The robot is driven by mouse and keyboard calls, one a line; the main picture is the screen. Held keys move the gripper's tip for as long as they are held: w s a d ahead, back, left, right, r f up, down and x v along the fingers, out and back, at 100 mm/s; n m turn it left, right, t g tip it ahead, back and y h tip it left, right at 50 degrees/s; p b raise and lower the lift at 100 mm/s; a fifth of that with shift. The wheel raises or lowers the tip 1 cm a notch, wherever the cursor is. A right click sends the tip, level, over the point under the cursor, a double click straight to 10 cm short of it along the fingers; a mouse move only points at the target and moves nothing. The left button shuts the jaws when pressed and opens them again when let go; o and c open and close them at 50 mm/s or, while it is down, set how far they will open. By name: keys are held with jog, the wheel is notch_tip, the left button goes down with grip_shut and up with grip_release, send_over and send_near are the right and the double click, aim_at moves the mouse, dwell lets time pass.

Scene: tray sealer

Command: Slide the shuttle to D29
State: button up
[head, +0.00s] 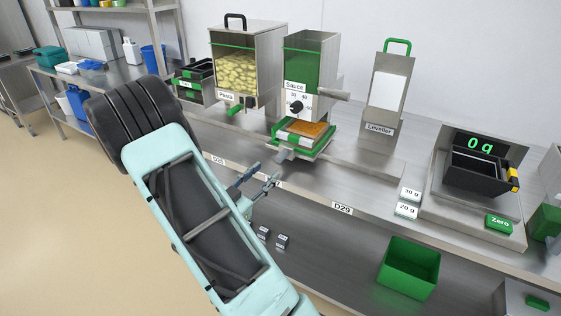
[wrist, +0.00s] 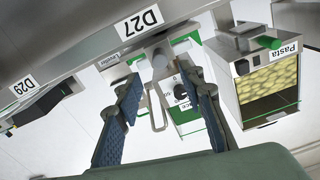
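The shuttle (head: 318,146) is a green-edged carrier holding a tray with orange-brown contents. It stands below the sauce dispenser (head: 310,75), and a grey handle (head: 285,155) sticks out at its front. My gripper (head: 263,175) is open and empty in front of the bench edge, just short of the handle and apart from it. In the wrist view my gripper (wrist: 165,78) has its two fingers spread, with a grey knob-like handle (wrist: 160,62) between and beyond them. The D29 label (head: 342,208) is on the bench edge to the right of the shuttle. It also shows in the wrist view (wrist: 20,87).
The D27 label (wrist: 138,22) is near the handle. A pasta dispenser (head: 240,70) stands left, a leveller (head: 385,95) right. Further right is a scale (head: 470,215) reading 0 g. A green bin (head: 408,268) sits on the lower shelf. The bench edge before D29 looks clear.

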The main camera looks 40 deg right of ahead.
aim_at(278, 160)
jog(key=b+x, duration=0.1)
jog(key=x, duration=0.8)
jog(key=shift+w+d, duration=0.1)
jog(key=shift+d, duration=0.15)
jog(key=shift+c, duration=0.2)
grip_shut()
